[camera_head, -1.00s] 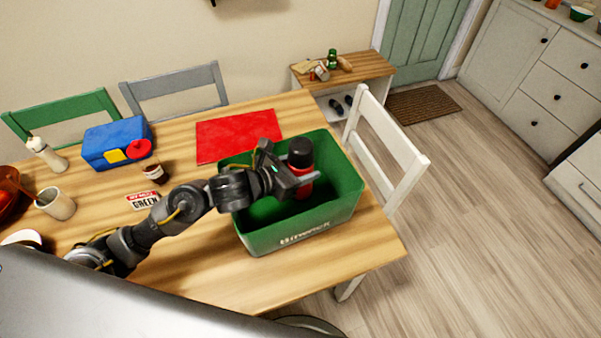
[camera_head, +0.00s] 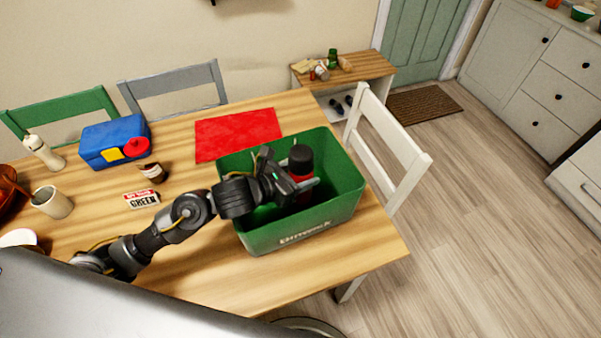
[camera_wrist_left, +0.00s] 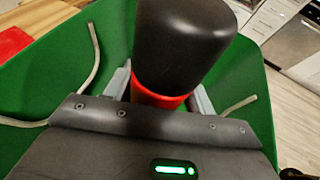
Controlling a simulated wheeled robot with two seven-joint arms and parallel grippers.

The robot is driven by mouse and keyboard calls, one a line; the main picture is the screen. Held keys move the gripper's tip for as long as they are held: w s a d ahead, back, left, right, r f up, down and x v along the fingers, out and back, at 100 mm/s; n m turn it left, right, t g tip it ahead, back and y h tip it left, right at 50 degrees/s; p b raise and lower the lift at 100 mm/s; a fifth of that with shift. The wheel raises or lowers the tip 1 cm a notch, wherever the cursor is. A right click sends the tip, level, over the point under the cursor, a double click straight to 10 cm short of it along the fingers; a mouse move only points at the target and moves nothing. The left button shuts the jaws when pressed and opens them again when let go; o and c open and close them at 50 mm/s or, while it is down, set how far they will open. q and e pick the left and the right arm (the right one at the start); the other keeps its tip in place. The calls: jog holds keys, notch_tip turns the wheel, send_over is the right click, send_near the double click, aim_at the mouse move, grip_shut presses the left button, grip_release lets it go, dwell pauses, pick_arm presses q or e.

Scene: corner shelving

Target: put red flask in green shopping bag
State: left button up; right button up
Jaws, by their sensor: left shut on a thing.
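The red flask (camera_head: 304,189) with its black cap stands roughly upright inside the opening of the green shopping bag (camera_head: 300,235). My left gripper (camera_head: 304,184) is shut on the flask below the cap, within the bag's walls. In the left wrist view the black cap and red body of the flask (camera_wrist_left: 158,92) sit between my fingers, with the green bag wall (camera_wrist_left: 60,75) around them. The flask's lower part is hidden, so I cannot tell if it touches the bag's floor. My right gripper is not in view.
The bag stands on the wooden table (camera_head: 210,265) near its right end. A red mat (camera_head: 237,134), blue lunch box (camera_head: 115,143), brown jar (camera_head: 153,172), small sign (camera_head: 142,199) and beige cup (camera_head: 52,202) lie behind and left. A white chair (camera_head: 385,150) stands at right.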

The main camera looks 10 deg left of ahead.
pick_arm(q)
jog(key=o, duration=1.3)
jog(key=shift+r+p, duration=0.7)
jog(key=shift+p, duration=0.2)
jog(key=b+v, duration=0.1)
jog(key=v, duration=1.1)
jog(key=shift+f+b, duration=0.15)
jog(key=shift+b, duration=0.2)
jog(key=shift+s, duration=0.1)
